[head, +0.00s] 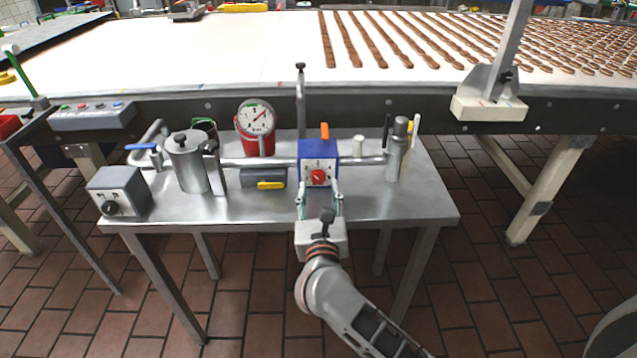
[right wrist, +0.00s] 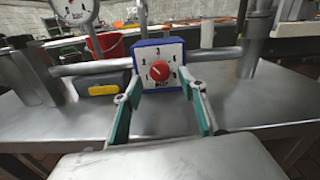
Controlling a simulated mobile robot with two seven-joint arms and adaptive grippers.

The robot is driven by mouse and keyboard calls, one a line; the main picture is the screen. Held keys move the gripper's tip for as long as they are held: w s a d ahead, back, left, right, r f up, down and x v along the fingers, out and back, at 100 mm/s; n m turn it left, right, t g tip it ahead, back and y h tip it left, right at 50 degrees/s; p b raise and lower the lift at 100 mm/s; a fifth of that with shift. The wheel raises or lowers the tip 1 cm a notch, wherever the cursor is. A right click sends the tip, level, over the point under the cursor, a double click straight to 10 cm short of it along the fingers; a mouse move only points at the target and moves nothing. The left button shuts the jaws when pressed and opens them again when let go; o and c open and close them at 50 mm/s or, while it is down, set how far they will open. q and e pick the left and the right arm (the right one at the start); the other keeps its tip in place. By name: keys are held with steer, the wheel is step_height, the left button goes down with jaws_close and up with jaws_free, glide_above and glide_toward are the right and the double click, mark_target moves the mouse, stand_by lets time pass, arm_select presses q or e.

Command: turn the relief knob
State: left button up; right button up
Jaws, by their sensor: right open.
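The relief knob (head: 318,177) is a round red knob on the white numbered dial face of a blue box (head: 318,152). The box sits on a pipe above the metal table, with an orange lever on top. In the right wrist view the knob (right wrist: 160,71) is near the upper middle, with a white mark on it. My right gripper (head: 320,205) is in front of the box, its fingers apart. In the right wrist view my right gripper (right wrist: 160,95) has one finger on each side below the knob, which is not gripped. My left gripper is not in view.
A pressure gauge (head: 256,117) and red bucket (head: 260,143) stand behind the pipe. A steel jug (head: 188,163) and grey control box (head: 118,191) are at left. A steel cylinder (head: 398,150) is at right. The table front (head: 400,208) is clear at right.

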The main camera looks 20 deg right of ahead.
mark_target(318, 180)
steer(key=shift+x, duration=1.6)
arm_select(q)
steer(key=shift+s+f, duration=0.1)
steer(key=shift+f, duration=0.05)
